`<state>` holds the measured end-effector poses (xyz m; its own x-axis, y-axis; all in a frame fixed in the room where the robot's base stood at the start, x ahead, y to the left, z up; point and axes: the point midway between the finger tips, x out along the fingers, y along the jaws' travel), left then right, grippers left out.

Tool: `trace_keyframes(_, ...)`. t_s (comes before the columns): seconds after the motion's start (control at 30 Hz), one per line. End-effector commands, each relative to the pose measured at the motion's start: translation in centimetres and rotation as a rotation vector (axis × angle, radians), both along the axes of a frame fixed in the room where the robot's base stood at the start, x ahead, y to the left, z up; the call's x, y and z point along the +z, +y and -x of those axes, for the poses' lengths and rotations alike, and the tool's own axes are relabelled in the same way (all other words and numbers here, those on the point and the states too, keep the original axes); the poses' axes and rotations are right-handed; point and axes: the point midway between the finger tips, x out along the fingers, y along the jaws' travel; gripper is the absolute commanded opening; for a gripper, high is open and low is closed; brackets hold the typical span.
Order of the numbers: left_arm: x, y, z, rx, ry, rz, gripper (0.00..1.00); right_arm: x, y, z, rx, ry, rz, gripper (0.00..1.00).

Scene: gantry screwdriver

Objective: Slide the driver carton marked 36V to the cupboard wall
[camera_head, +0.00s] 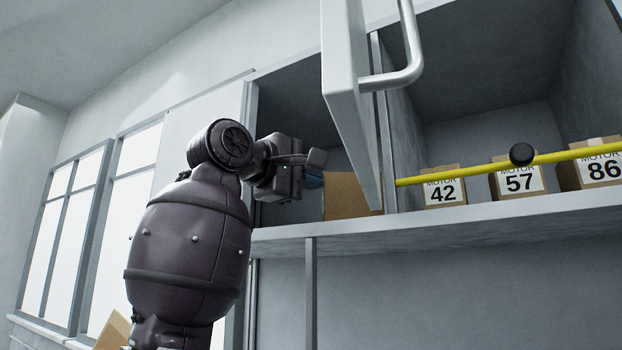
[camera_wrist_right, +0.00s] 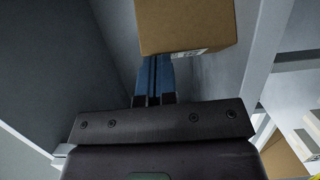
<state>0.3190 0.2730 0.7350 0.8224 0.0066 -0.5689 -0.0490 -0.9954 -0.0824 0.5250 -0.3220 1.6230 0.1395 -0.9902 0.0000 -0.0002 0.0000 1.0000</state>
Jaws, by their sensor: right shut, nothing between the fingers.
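A brown carton (camera_head: 350,195) stands in the left cupboard bay, partly hidden by the open door and my arm. It also shows in the right wrist view (camera_wrist_right: 186,24), with a sliver of white label at its lower edge. No 36V marking is readable. My right gripper (camera_head: 314,180) is inside the bay, just left of the carton. Its blue fingers (camera_wrist_right: 153,78) are shut together and empty, with their tips at the carton's edge; I cannot tell whether they touch it. My left gripper is not in view.
An open white door (camera_head: 348,110) with a metal handle (camera_head: 408,50) stands right of my arm. In the right bay, cartons marked 42 (camera_head: 444,192), 57 (camera_head: 518,184) and 86 (camera_head: 598,172) stand behind a yellow bar (camera_head: 460,173). The shelf edge (camera_head: 420,225) runs below.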

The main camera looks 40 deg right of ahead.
Motion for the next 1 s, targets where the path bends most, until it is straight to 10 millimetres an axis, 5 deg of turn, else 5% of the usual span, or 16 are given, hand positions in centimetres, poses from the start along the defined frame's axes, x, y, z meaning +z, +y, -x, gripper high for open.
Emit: trace_keyframes(1.0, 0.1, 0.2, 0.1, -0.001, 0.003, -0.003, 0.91, 0.0, -2.1, 1.7, -0.001, 0.0, 0.0, 0.0)
